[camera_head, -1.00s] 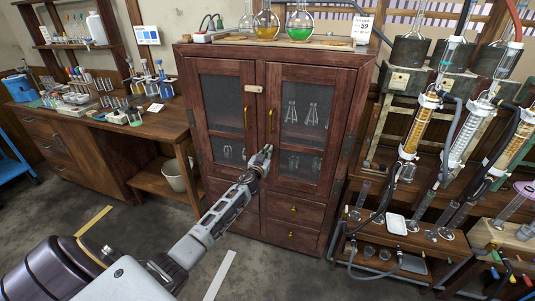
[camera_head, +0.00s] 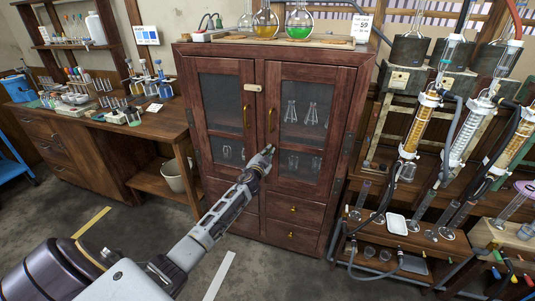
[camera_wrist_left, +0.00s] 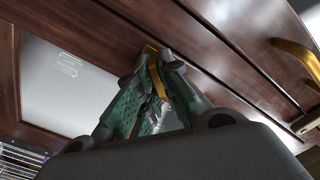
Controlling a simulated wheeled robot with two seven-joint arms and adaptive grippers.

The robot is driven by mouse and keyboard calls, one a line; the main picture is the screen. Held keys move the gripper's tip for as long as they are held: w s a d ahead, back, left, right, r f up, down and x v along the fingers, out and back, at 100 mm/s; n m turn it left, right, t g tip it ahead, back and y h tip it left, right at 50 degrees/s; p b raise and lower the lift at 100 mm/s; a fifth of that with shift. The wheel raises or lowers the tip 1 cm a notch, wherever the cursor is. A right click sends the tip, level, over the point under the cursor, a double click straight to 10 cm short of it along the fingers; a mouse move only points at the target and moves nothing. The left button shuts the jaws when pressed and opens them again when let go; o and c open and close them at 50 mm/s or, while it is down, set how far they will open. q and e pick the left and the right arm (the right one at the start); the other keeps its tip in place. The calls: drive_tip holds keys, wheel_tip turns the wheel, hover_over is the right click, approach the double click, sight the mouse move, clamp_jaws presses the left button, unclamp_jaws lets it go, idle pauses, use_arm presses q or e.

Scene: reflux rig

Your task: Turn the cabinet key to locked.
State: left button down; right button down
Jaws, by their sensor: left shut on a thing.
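The dark red wooden cabinet (camera_head: 258,65) stands in the middle of the head view with both glass doors closed. My left gripper (camera_head: 268,150) is at the lower part of the right door's inner edge. My right gripper is not in view.
Brass door handles (camera_head: 271,120) rise above the gripper; one handle (camera_wrist_left: 298,60) is near it in the left wrist view. Flasks (camera_head: 299,22) stand on the cabinet top. Glass condensers (camera_head: 418,125) stand to the right. A wooden bench (camera_head: 150,125) stands to the left.

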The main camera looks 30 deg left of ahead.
use_arm(q)
drive_tip(key=shift+m, duration=1.2)
drive_tip(key=m, duration=0.3)
drive_tip(key=shift+d+f, duration=0.1)
drive_tip(key=shift+f, duration=0.05)
drive_tip(key=m, duration=0.4)
drive_tip(key=shift+f, duration=0.1)
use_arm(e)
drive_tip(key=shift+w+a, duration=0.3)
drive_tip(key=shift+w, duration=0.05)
use_arm(q)
drive_tip(key=shift+m, duration=0.3)
drive_tip(key=c, duration=1.6)
unclamp_jaws()
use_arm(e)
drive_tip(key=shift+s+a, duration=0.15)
